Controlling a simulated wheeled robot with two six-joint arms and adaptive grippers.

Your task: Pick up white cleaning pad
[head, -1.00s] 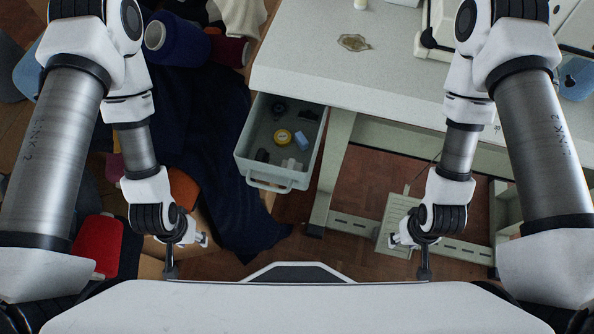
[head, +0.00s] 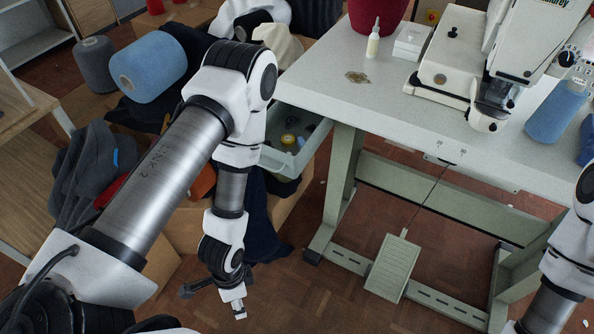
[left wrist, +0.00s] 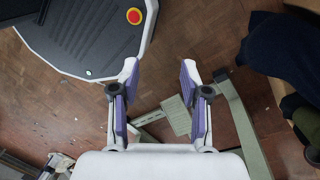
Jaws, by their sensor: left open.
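I cannot make out the white cleaning pad for certain. A white, flat-sided block (head: 411,41) lies on the sewing table beside a small bottle, and I cannot tell whether it is the pad. The open drawer (head: 306,157) under the table's left end holds several small items, partly hidden by my left arm. My left gripper (head: 238,308) hangs low over the wooden floor, left of the table and well below its top. In the left wrist view its two purple-lined fingers (left wrist: 158,85) are apart with nothing between them. My right gripper is out of the head view.
The white table (head: 340,80) carries a sewing machine (head: 500,60), a blue thread cone (head: 556,110) and a small brass-coloured piece (head: 357,77). A pedal (head: 394,266) sits below. Thread cones and dark cloth crowd the left. Floor in front is clear.

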